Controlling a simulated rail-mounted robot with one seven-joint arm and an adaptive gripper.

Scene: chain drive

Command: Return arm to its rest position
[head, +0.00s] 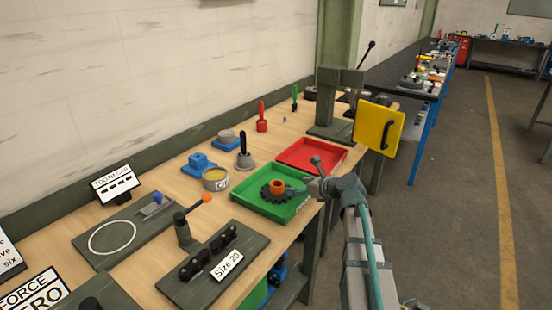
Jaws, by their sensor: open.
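My arm reaches in from the lower right of the head view, bent at the table's front edge. My gripper (306,187) is over the right side of the green tray (257,205) and points left. Its jaws are small in the picture but look open, with nothing seen held. A dark toothed sprocket (267,194) with an orange hub (277,185) lies in the green tray just left of the gripper. Whether the fingertips touch the sprocket or stand just apart from it, I cannot tell.
A red tray (318,148) is behind the gripper, and a yellow panel (379,125) stands to its right. A tin (215,182), a black-handled tool (244,160) and a "Size 20" fixture (225,266) are on the wooden table. The floor (450,220) at right is clear.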

